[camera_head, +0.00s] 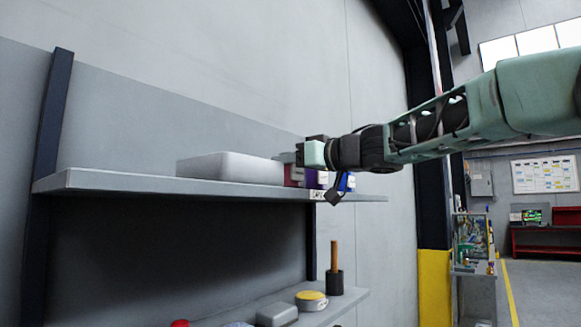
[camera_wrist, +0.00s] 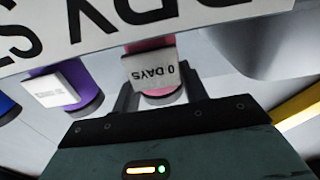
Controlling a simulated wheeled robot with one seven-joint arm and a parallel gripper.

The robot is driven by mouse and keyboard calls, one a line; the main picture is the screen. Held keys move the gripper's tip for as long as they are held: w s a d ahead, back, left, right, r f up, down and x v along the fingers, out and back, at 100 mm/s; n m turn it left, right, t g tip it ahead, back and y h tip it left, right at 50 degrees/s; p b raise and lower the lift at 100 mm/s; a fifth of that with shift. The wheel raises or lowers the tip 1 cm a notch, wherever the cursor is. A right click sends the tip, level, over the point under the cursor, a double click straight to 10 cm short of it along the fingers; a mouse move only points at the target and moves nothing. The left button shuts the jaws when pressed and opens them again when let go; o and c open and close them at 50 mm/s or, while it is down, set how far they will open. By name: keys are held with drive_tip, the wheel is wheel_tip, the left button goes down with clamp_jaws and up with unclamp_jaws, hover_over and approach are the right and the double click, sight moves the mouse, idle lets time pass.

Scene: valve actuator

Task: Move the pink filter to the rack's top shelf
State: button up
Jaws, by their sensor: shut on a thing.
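The pink filter (camera_wrist: 163,96) is between my gripper's two dark fingers (camera_wrist: 160,92) in the wrist view, with a pale "0 DAYS" tag (camera_wrist: 150,72) across its front. My gripper is shut on it. In the head view my gripper (camera_head: 305,153) is at the right part of the rack's top shelf (camera_head: 115,182), just above the shelf's level. The filter is mostly hidden there, and I cannot tell whether it touches the shelf.
A purple filter (camera_wrist: 82,88) stands close beside the pink one, and a blue item (camera_head: 346,182) is farther right on the shelf. A pale grey case (camera_head: 230,167) lies left of my gripper. A lettered white sign (camera_wrist: 60,30) crosses the wrist view. The shelf's left end is clear.

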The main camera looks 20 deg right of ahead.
drive_tip(key=shift+f, duration=0.1)
drive_tip(key=o, duration=1)
drive_tip(key=shift+o, duration=0.2)
drive_tip(key=shift+r, duration=0.2)
drive_tip(key=b+v, duration=0.2)
drive_tip(key=v, duration=1)
drive_tip(key=shift+f, duration=0.1)
